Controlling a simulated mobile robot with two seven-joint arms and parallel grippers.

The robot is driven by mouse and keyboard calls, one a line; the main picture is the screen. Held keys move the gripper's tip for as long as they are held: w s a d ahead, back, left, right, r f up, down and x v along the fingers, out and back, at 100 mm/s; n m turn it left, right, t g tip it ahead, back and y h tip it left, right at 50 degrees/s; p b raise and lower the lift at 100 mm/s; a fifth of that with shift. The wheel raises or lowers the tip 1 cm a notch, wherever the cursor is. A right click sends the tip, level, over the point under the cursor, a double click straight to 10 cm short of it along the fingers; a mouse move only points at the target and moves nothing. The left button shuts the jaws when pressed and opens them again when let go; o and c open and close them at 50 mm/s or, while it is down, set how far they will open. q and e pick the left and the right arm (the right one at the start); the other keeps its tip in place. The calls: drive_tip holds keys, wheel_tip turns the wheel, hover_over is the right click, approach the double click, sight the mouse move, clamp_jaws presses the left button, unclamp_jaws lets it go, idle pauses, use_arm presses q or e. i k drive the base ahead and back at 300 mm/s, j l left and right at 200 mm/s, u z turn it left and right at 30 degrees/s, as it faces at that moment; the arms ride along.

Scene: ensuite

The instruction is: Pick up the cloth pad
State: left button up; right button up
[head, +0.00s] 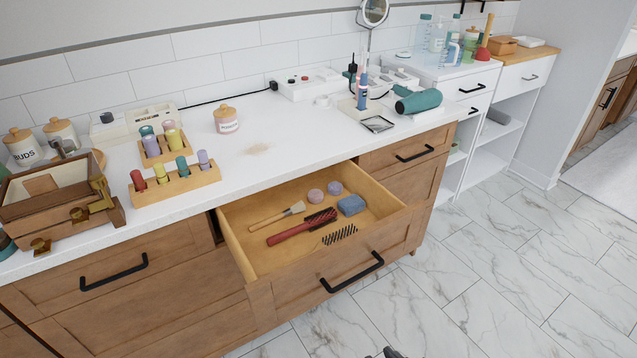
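A blue-grey, block-shaped pad (351,205), which looks like the cloth pad, lies in the right part of the open drawer (245,248). It lies flat on the drawer floor, to the right of the red hairbrush (302,227) and in front of two small round purple and mauve items (325,191). Nothing covers it. A small dark piece (388,353) at the bottom edge seems to be the tip of my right gripper, well in front of the drawer and apart from the pad; its fingers cannot be made out. My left gripper is not in view.
A wooden brush (277,215) and a black comb (340,235) share the drawer. The marble floor (480,270) right of the drawer is clear.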

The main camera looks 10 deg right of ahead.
sight(349, 206)
drive_tip(key=l+u, duration=0.35)
drive_tip(key=l, duration=0.35)
drive_tip(key=l+u, duration=0.35)
drive_tip(key=l, duration=0.4)
drive_tip(key=l+u, duration=0.35)
drive_tip(key=l, duration=0.35)
drive_tip(key=i+u, duration=0.1)
drive_tip(key=i+j, duration=0.3)
drive_tip(key=j, duration=0.15)
